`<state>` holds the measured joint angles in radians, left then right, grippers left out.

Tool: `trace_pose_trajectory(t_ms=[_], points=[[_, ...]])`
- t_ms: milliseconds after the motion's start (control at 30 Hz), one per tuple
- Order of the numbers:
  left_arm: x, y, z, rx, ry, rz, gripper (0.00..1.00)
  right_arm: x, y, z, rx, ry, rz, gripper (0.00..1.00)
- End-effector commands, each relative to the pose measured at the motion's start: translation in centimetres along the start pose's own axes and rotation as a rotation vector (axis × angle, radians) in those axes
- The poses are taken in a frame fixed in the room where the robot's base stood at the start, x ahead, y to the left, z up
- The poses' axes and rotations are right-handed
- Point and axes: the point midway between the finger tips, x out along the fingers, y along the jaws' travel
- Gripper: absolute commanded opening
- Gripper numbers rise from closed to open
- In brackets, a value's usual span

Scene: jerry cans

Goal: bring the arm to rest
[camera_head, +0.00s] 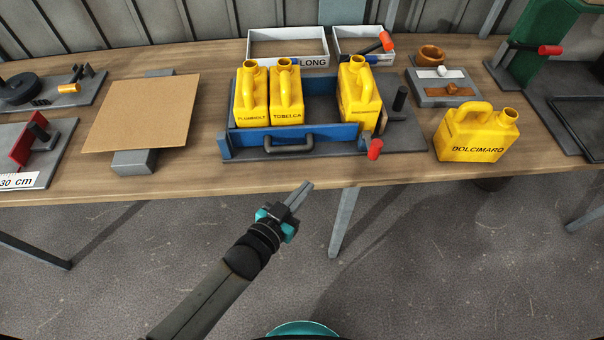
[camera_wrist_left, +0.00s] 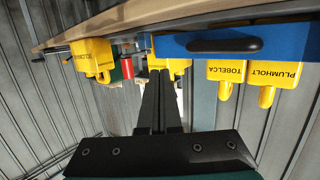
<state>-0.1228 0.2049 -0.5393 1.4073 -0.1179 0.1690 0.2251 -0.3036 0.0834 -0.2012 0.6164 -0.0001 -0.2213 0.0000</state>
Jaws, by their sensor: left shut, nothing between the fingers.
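My left gripper (camera_head: 302,195) is shut and empty, in the air in front of the table's front edge, over the floor. In the left wrist view its two fingers (camera_wrist_left: 161,85) lie together. It touches none of the jerry cans. The yellow cans PLUMHOLT (camera_head: 252,95) and TOBELCA (camera_head: 286,95) stand side by side at the left in a blue-fronted holder (camera_head: 240,143). A third yellow can (camera_head: 358,95) stands at the holder's right, its label hard to read. The can DOLCIMARO (camera_head: 474,135) stands on the table, right of the holder. My right gripper does not show.
The wooden table (camera_head: 190,180) carries a brown board (camera_head: 145,112) at left, white bins (camera_head: 288,48) at the back and a grey block with a wooden piece (camera_head: 443,88). A red-tipped handle (camera_head: 375,149) sticks out at the holder's front right. Open floor lies before the table.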

Motion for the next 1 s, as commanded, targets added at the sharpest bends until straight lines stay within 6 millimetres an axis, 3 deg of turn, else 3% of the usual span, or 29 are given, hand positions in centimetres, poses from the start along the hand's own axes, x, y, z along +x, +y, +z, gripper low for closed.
trace_pose_trajectory(t_ms=[100,300,667,767,833,967,1000], points=[[-1.5,1.1,-0.1,-0.002,-0.002,0.000,0.00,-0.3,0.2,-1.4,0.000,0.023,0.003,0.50],[-2.8,2.1,-0.1,0.000,-0.001,0.000,0.00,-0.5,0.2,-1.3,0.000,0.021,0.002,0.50],[-3.0,2.2,0.1,0.000,-0.006,-0.002,0.00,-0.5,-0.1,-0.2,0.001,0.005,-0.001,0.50],[-3.3,1.6,2.4,-0.004,-0.054,-0.019,0.00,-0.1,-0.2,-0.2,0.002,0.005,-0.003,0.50],[-3.7,0.9,5.6,-0.010,-0.122,-0.042,0.00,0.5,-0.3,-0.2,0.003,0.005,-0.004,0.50],[-6.1,-0.8,14.4,-0.034,-0.320,-0.104,0.00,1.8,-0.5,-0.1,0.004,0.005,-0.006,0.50],[-7.2,-1.2,17.4,-0.042,-0.390,-0.123,0.00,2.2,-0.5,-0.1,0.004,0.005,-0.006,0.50]])
